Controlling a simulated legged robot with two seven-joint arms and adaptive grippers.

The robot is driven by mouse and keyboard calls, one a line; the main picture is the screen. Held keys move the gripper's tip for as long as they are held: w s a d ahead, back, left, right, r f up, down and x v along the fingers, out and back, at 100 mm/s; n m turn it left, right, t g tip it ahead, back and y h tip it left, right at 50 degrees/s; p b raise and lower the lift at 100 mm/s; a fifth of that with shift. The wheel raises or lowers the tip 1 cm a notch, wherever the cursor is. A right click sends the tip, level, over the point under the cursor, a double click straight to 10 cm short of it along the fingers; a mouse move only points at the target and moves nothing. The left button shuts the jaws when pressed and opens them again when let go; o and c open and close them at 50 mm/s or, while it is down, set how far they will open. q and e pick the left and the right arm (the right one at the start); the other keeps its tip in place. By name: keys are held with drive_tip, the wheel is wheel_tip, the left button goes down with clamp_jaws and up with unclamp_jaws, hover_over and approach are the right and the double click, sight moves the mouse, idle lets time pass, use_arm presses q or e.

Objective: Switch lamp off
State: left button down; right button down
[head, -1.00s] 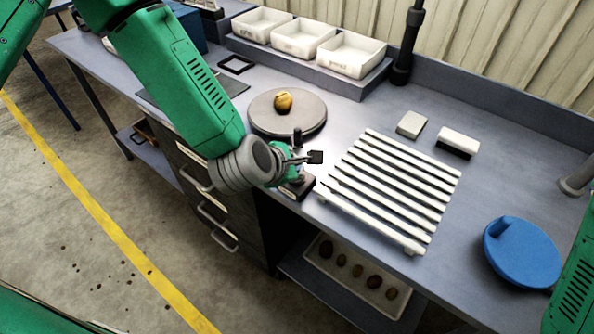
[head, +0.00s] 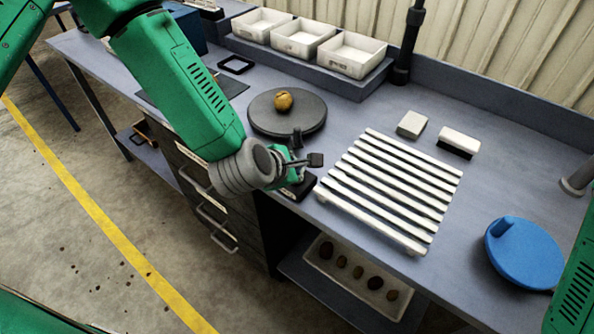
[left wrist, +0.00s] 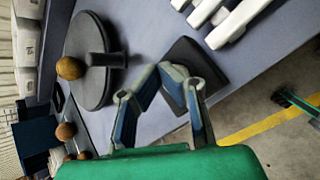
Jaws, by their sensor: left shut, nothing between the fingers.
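A round plate (head: 287,112), dark grey now, lies on the bench with a yellow-brown potato (head: 283,101) on it. A short dark handle-like piece (head: 297,139) shows at its near edge; what it belongs to is unclear. The plate also shows in the left wrist view (left wrist: 88,85). A black box (head: 298,187) sits at the bench's front edge, partly behind my left gripper (head: 315,160). My left gripper is shut and empty, above the box; its fingers show in the left wrist view (left wrist: 160,78). I cannot tell whether it touches anything. My right gripper is out of view.
A white slatted rack (head: 390,190) stands right of my left gripper. A black post (head: 406,45) rises behind, beside white bins (head: 303,38). A blue round object (head: 525,255) lies at right. A lower tray (head: 324,277) holds several potatoes.

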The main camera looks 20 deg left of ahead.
use_arm(q)
drive_tip(key=shift+r+p, duration=0.75)
drive_tip(key=shift+r, duration=0.2)
wheel_tip(320, 180, up, 5)
drive_tip(key=p, duration=0.4)
drive_tip(key=shift+f, duration=0.1)
